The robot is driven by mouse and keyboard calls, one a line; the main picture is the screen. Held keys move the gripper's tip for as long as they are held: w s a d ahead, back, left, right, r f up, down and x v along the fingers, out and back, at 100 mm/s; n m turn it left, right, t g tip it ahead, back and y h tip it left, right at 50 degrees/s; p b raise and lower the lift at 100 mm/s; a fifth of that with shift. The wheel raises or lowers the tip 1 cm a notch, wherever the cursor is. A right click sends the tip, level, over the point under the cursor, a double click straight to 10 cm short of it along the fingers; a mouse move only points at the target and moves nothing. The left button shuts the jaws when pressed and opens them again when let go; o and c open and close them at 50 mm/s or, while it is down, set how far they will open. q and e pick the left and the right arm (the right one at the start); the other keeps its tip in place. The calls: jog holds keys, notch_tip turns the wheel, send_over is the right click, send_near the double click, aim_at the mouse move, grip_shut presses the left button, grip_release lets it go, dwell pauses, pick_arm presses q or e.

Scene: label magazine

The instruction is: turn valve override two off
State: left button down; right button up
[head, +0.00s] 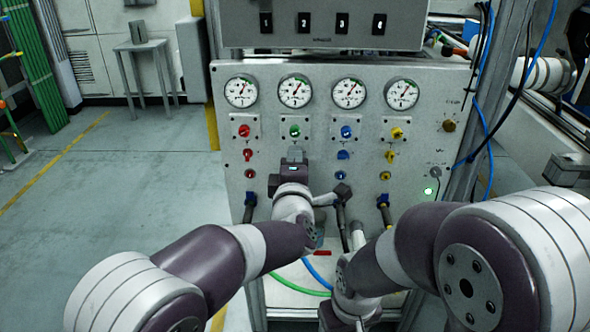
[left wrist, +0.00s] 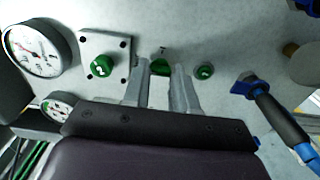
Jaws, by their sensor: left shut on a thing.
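My left gripper (head: 295,157) is at the control panel, in the second column, just below the green knob (head: 294,130). In the left wrist view its two fingers (left wrist: 161,82) are shut on a small green valve knob (left wrist: 160,66), one finger on each side. In the head view the gripper hides this knob. Which way the knob points cannot be told. My right arm comes in from the right and bends down at the lower middle. Its fingers cannot be made out.
The panel (head: 228,110) carries a row of gauges, with red knobs (head: 244,131) left of my gripper and blue (head: 346,131) and yellow knobs (head: 397,133) to the right. A round green indicator (left wrist: 204,72) and a blue hose connector (left wrist: 244,86) are close to the fingers.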

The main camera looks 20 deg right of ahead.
dwell(0.3)
pick_arm(q)
jog(key=c, duration=0.9)
grip_release()
jog(key=b+v, duration=0.2)
jog(key=v, duration=1)
jog(key=shift+b, duration=0.35)
